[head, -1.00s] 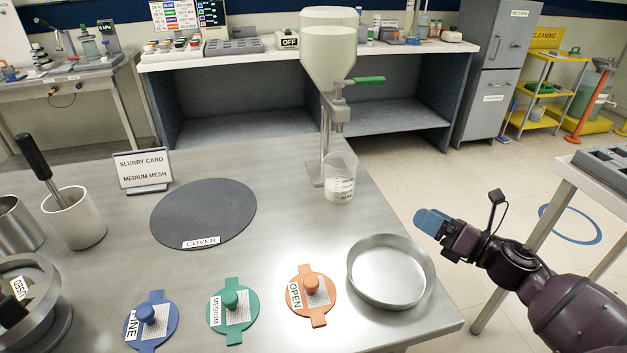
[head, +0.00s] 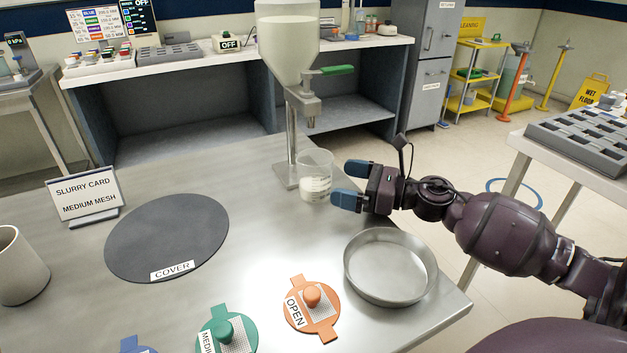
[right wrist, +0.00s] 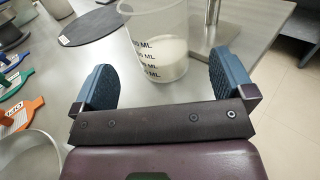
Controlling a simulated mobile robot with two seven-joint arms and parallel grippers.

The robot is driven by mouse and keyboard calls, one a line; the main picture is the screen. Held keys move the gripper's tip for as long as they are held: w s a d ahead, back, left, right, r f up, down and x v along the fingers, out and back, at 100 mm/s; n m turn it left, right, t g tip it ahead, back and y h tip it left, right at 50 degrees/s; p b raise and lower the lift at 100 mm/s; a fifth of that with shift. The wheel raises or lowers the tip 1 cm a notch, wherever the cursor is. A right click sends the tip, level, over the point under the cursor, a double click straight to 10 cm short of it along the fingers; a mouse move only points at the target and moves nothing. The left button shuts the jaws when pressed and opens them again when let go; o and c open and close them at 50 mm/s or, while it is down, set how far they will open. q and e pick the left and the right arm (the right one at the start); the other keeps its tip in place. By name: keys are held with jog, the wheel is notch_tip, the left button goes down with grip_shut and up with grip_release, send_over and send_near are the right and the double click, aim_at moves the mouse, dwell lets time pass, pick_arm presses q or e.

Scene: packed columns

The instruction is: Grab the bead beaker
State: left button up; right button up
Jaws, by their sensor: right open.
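The bead beaker (head: 315,178) is a clear cup with volume marks and white beads in its lower part. It stands upright on the steel table beside the dispenser's stand. My right gripper (head: 345,183) is open just to the right of the beaker, with its blue fingertips pointing at it. In the right wrist view the beaker (right wrist: 160,45) stands ahead of the open fingers (right wrist: 162,82), roughly centred in the gap and apart from the palm. I cannot tell whether the fingertips overlap its sides. My left gripper is out of view.
A dispenser (head: 287,50) with a green lever stands behind the beaker. A round metal pan (head: 390,268) sits below my right arm. The orange OPEN disc (head: 312,300), black COVER disc (head: 165,235) and slurry card (head: 85,195) lie or stand further left.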

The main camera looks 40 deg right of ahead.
aim_at(331, 179)
jog(key=shift+b+x, duration=0.4)
jog(key=shift+x, duration=2.8)
jog(key=shift+c, duration=0.2)
jog(key=c, duration=1)
